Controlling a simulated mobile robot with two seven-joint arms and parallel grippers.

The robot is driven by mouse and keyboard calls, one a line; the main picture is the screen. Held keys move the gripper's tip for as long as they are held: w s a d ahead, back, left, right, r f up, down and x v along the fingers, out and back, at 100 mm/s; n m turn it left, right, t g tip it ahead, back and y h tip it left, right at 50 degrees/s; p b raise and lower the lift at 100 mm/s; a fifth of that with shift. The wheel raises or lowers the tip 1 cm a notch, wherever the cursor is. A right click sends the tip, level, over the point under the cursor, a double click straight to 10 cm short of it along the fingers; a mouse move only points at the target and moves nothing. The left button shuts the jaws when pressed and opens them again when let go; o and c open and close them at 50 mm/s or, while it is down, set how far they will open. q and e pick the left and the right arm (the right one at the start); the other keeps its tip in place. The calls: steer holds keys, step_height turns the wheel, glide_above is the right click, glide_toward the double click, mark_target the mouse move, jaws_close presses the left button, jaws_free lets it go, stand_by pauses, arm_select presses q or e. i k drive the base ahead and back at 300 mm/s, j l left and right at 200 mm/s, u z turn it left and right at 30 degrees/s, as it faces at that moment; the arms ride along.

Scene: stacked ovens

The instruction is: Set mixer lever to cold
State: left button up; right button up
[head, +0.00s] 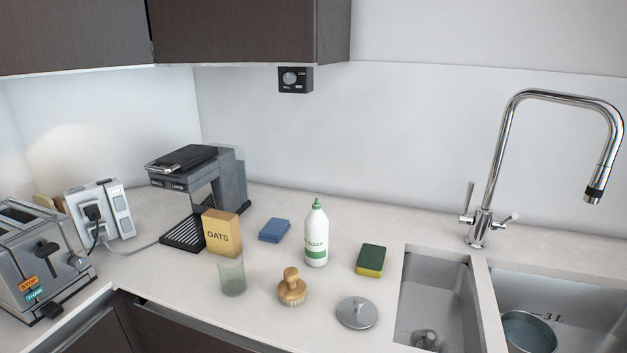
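The chrome mixer tap (485,215) stands behind the sinks at the right of the head view, with a tall curved spout. A lever (467,200) rises from the left side of its base, roughly upright. A second, shorter lever (508,218) points out to the right of the base and slightly up. I cannot tell cold or hot markings on either. Neither of my grippers is in view.
A double sink (481,300) lies in front of the tap, with a pot (528,332) in the right basin. A sponge (370,260), soap bottle (315,234), brush (292,288) and metal lid (357,312) stand left of it. A coffee machine (215,185) and toaster (40,262) are further left.

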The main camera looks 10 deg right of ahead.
mark_target(496, 223)
steer(key=z, duration=1.25)
